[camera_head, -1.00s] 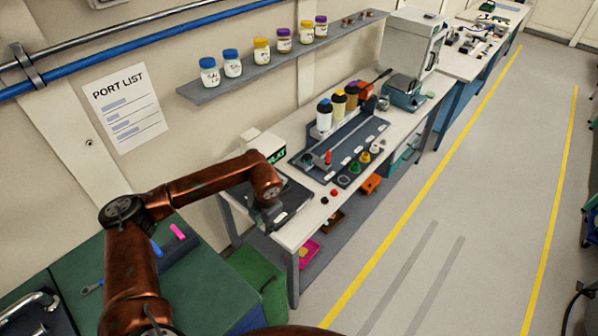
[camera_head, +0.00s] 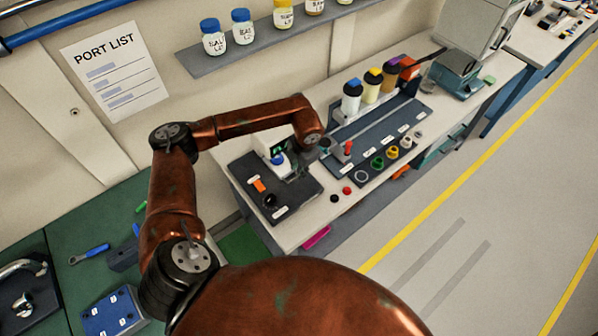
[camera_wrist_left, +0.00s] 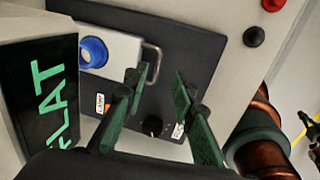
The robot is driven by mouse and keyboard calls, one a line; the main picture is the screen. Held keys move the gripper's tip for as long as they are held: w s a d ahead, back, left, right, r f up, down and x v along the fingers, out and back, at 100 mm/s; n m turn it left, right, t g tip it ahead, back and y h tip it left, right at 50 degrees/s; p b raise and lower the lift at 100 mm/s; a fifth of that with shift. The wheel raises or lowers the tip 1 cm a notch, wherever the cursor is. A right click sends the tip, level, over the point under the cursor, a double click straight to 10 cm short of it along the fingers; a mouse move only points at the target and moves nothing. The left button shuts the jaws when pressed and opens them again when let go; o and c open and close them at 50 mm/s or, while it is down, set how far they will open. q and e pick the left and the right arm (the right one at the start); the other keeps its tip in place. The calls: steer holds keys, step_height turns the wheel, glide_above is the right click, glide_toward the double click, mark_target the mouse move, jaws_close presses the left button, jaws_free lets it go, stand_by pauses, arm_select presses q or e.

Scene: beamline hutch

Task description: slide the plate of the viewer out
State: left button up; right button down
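The viewer (camera_head: 265,140) is a pale box with a dark display, on a dark base (camera_head: 243,172) on the white bench; my arm partly covers it. In the left wrist view its display (camera_wrist_left: 40,95) reads "LAT", the rest cut off. Beside it lies a pale plate (camera_wrist_left: 118,48) with a blue-rimmed round piece (camera_wrist_left: 93,52) and a metal loop handle (camera_wrist_left: 157,62). My left gripper (camera_wrist_left: 160,84) is open, its green-padded fingertips apart near the handle; the left-hand fingertip overlaps the handle's end in the picture. I cannot tell whether they touch.
A red button (camera_head: 347,190) and a black one (camera_head: 334,199) are on the bench's front edge. A rack (camera_head: 372,145) with several capped bottles stands to the right. A jar shelf (camera_head: 215,60) is above.

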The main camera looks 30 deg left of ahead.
mark_target(295, 179)
arm_select(q)
steer(key=f, duration=0.2)
steer(key=a+f, duration=0.1)
steer(key=f, duration=0.1)
steer(key=shift+w, duration=0.1)
steer(key=shift+f, duration=0.55)
arm_select(e)
steer(key=shift+w+d+r, duration=0.1)
steer(key=shift+w+r, duration=0.1)
steer(key=shift+w, duration=0.25)
steer(key=shift+w+d+r, duration=0.1)
steer(key=shift+w+r, duration=0.05)
steer(key=shift+w, duration=0.3)
arm_select(q)
steer(key=shift+c, duration=0.5)
arm_select(e)
steer(key=shift+s, duration=0.15)
arm_select(q)
jaws_close()
arm_select(e)
steer(key=shift+s+a, duration=0.25)
steer(key=shift+a, duration=0.1)
arm_select(q)
steer(key=shift+f, duration=0.1)
arm_select(e)
steer(key=shift+d, duration=0.3)
